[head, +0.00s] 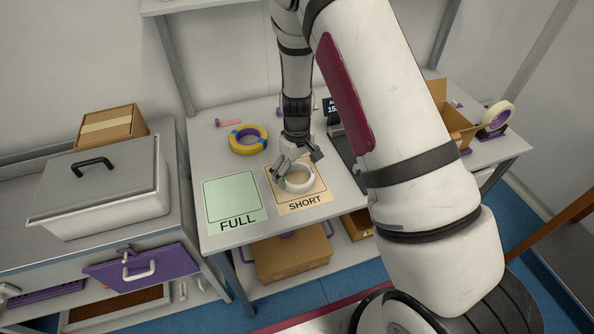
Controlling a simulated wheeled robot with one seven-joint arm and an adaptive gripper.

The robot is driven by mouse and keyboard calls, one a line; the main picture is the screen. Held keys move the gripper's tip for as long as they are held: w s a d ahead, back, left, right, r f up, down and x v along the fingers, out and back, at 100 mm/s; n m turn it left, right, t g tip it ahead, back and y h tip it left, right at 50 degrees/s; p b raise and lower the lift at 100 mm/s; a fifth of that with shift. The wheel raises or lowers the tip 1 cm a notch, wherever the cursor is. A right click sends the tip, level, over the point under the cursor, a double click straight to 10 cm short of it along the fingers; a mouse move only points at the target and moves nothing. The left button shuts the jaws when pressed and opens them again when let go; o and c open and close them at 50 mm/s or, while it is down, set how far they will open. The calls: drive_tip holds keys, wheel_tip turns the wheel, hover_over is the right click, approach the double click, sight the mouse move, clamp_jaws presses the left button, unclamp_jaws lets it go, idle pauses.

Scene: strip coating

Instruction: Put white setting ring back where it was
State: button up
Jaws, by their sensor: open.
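The white setting ring (299,180) lies on the orange-tan SHORT mat (316,203) on the table. My gripper (296,172) is open and points down at the ring, with its fingers close around or just above the ring's far side. I cannot tell whether the fingers touch it. The green FULL mat (231,199) lies to the left and is empty.
A yellow and blue ring (248,139) and a small pink item (228,123) lie behind the FULL mat. A dark device with a display (331,108) stands behind my arm. A tape roll (497,115) and an open cardboard box (452,122) are at the right. A lidded white bin (98,190) stands left.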

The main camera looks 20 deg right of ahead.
drive_tip(key=s+r+m+t, duration=0.1)
drive_tip(key=s+r, duration=0.2)
drive_tip(key=r, duration=1.8)
drive_tip(key=s+r+m+t, duration=0.1)
drive_tip(key=s+r+t, duration=0.1)
drive_tip(key=s+r, duration=0.5)
drive_tip(key=s+r+m+t, duration=0.2)
drive_tip(key=s+r, duration=0.5)
drive_tip(key=s, duration=0.9)
drive_tip(key=shift+s+d+r+m+b, duration=0.2)
drive_tip(key=shift+r+m+b, duration=0.1)
drive_tip(key=shift+b, duration=0.1)
